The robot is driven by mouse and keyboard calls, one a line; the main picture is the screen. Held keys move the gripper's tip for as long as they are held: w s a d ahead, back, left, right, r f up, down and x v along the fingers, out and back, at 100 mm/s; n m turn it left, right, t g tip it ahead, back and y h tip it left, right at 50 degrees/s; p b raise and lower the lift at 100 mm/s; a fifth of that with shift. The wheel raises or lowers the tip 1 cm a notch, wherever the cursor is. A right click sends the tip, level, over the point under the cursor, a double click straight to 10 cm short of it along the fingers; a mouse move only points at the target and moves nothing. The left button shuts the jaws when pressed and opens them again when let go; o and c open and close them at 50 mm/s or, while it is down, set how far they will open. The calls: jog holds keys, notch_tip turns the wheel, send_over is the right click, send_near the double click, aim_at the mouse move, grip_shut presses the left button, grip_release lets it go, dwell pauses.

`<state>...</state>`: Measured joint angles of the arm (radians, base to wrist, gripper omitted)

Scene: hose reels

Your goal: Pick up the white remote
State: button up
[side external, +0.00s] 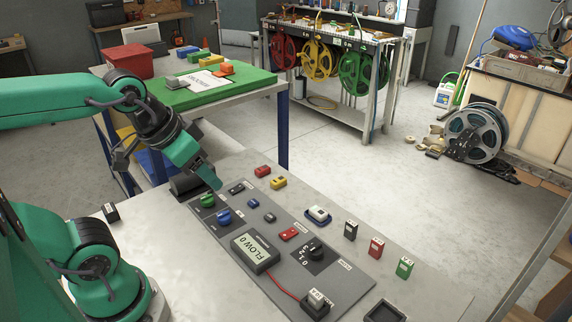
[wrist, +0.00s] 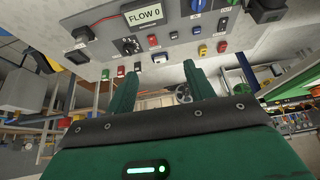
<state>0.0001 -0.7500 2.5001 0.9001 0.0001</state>
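A small white block on a dark blue base (side external: 318,214) lies on the light grey bench near the far edge of the control panel. It is the closest match to a white remote; its details are too small to tell. In the wrist view it appears small (wrist: 172,56), beyond and between my fingertips. My gripper (side external: 211,178) is above the panel's left end, well to the left of the white block. In the wrist view its two green fingers (wrist: 161,72) are spread apart with nothing between them.
The grey panel (side external: 228,240) carries coloured buttons, a FLOW 0 display (side external: 254,250) and a knob (side external: 314,251). Red (side external: 263,171) and yellow (side external: 278,183) blocks lie left of the white block; black (side external: 351,230), red (side external: 376,247) and green (side external: 404,268) ones stand right.

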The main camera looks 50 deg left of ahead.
jog(key=shift+w, duration=0.1)
jog(key=n+g, duration=0.5)
jog(key=n, duration=1.3)
send_over(322, 213)
notch_tip(322, 213, down, 15)
jog(key=shift+w+d+f+g, duration=0.1)
jog(key=shift+w+f+g, duration=0.1)
jog(key=shift+f+g, duration=0.15)
jog(key=shift+s+f, duration=0.15)
jog(key=shift+f, duration=3.75)
